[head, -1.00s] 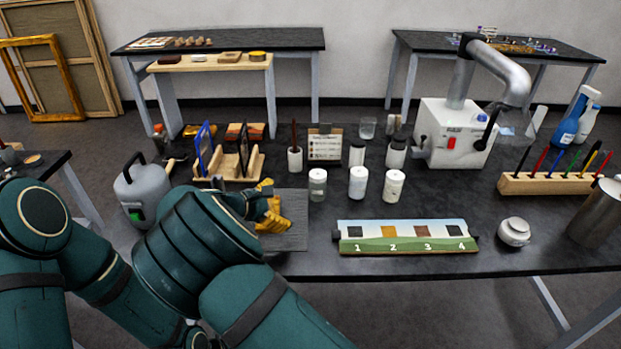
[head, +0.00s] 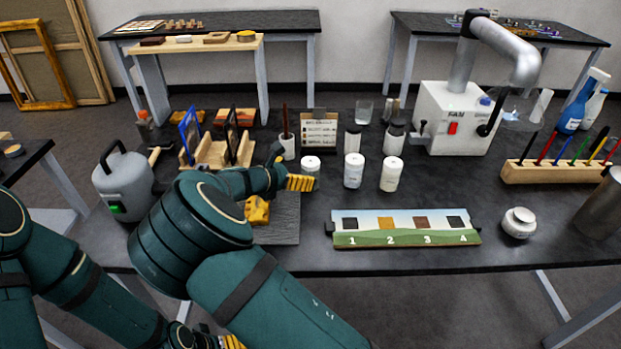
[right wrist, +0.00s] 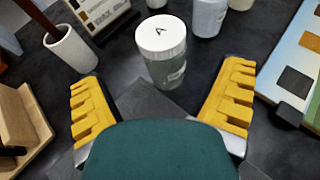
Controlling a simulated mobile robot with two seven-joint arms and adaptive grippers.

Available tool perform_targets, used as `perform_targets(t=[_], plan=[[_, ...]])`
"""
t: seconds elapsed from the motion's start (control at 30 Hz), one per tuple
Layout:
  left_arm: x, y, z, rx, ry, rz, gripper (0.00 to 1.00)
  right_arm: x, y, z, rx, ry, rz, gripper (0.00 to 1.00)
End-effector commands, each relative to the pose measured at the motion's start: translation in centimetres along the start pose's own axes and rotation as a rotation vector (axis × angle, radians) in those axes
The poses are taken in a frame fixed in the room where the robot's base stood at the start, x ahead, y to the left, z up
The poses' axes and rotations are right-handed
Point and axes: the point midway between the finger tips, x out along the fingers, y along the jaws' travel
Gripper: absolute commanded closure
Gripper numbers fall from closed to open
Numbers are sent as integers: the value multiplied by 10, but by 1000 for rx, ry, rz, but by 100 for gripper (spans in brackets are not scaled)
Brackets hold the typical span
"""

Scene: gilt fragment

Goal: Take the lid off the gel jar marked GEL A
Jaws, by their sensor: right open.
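The gel jar (head: 311,167) stands upright on the dark table. Its white lid is on, with the letter A on top in the right wrist view (right wrist: 161,36). My right gripper (head: 279,196) is open and empty, low over the table to the left of the jar. In the right wrist view its two yellow fingers (right wrist: 161,104) are wide apart, and the jar stands ahead of the gap, not between the tips. Part of my left gripper (head: 232,342) shows at the bottom edge; the rest is hidden or cut off.
Two more white-capped jars (head: 354,170) (head: 391,173) stand to the right. A brush cup (head: 287,146) and label board (head: 319,130) are behind the jar. A wooden rack (head: 215,152) is to the left. A numbered strip (head: 404,238) lies in front; a grey mat (head: 285,228) is under the gripper.

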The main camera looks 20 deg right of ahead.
Motion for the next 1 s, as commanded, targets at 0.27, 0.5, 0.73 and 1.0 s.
perform_targets(t=[0.27,0.5,0.73,1.0], plan=[[9,-3,-1,1,4,0,8,25,-4,0,0,-1,-2,7],[16,-6,-2,2,8,0,8,52,-4,2,0,-1,0,7],[15,-5,-2,2,8,0,8,52,-4,3,0,0,1,16],[15,-5,-2,2,8,0,8,52,-4,3,1,-1,1,89]])
